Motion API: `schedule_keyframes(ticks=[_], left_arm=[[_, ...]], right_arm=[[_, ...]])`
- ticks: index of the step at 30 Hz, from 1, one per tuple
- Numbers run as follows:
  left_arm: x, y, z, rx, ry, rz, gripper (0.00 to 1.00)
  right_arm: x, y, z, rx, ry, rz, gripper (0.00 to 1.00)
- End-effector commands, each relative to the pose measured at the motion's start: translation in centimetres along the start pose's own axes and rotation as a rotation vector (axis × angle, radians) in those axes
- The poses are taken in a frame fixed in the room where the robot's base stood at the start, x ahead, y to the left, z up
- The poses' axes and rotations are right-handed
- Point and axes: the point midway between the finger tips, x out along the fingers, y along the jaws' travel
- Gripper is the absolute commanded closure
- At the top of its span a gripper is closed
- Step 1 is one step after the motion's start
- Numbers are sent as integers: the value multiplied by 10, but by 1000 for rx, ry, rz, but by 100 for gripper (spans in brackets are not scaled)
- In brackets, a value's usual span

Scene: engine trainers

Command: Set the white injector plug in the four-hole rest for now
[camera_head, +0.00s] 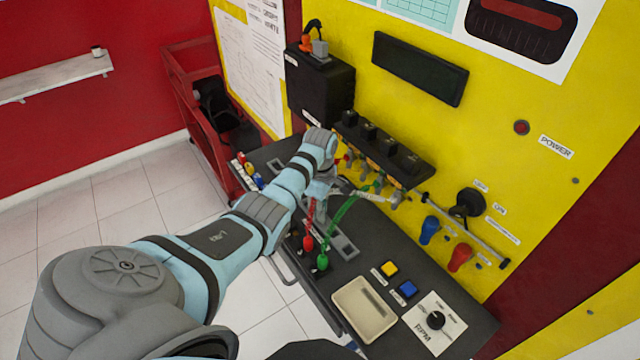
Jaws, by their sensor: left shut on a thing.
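My left gripper (328,190) is over the black bench, below the row of black injector blocks (378,148) on the yellow panel. It is shut on what appears to be the white injector plug; the plug is too small and too covered by the gripper to make out clearly. A grey holed strip (346,247), possibly the four-hole rest, lies on the bench just below the gripper. A red plug (308,243) and a green plug (322,262), each with a lead of its colour, stand at its near side. My right gripper is not in view.
A beige tray (364,309), a yellow button (389,269), a blue button (407,289) and a black RPM knob (436,320) are on the bench nearer me. Red and blue connectors hang at the panel's right. The red and green leads rise close to the gripper.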

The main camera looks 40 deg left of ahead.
Motion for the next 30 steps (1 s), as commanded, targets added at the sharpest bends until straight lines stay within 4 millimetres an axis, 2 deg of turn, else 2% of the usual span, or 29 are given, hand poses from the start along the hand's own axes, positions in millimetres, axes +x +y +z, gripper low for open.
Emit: schedule_keyframes(ticks=[17,18,19,30], left_arm=[[9,0,0,0,0,0,100],[9,0,0,0,0,0,78],[9,0,0,0,0,0,73],[4,0,0,0,0,1,71]], right_arm=[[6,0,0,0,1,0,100],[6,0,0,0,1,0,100],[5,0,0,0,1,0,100],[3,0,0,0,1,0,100]])
